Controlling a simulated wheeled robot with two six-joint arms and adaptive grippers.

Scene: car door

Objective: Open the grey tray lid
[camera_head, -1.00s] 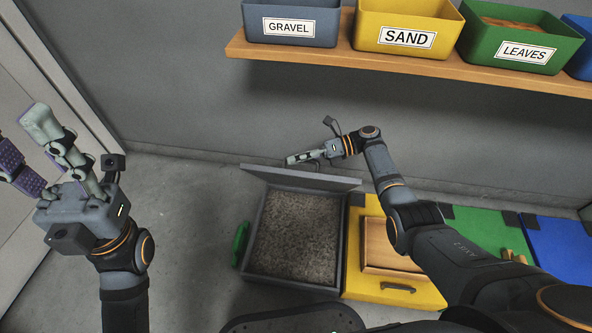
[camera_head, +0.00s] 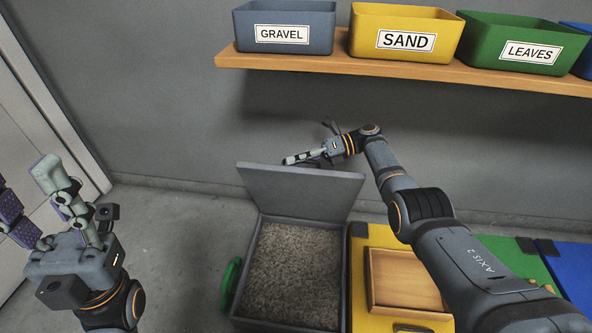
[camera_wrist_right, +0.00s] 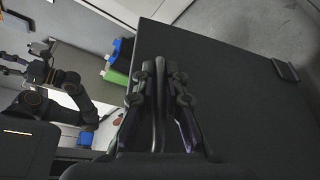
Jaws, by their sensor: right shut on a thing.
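The grey tray lid (camera_head: 300,188) stands raised along the back of the grey tray (camera_head: 240,300), which holds gravel. My right gripper (camera_head: 296,158) is at the lid's upper edge, and the lid hides part of it. In the right wrist view the lid (camera_wrist_right: 235,110) is a broad dark panel, and my right gripper (camera_wrist_right: 160,75) is shut with a thin dark strip between its fingers. I cannot tell whether this strip is the lid's edge or a handle. My left gripper (camera_head: 35,185) is open and empty at the far left, with its fingers apart.
A green handle (camera_head: 231,276) is on the grey tray's left. Above, a wooden shelf (camera_head: 400,68) carries labelled bins.

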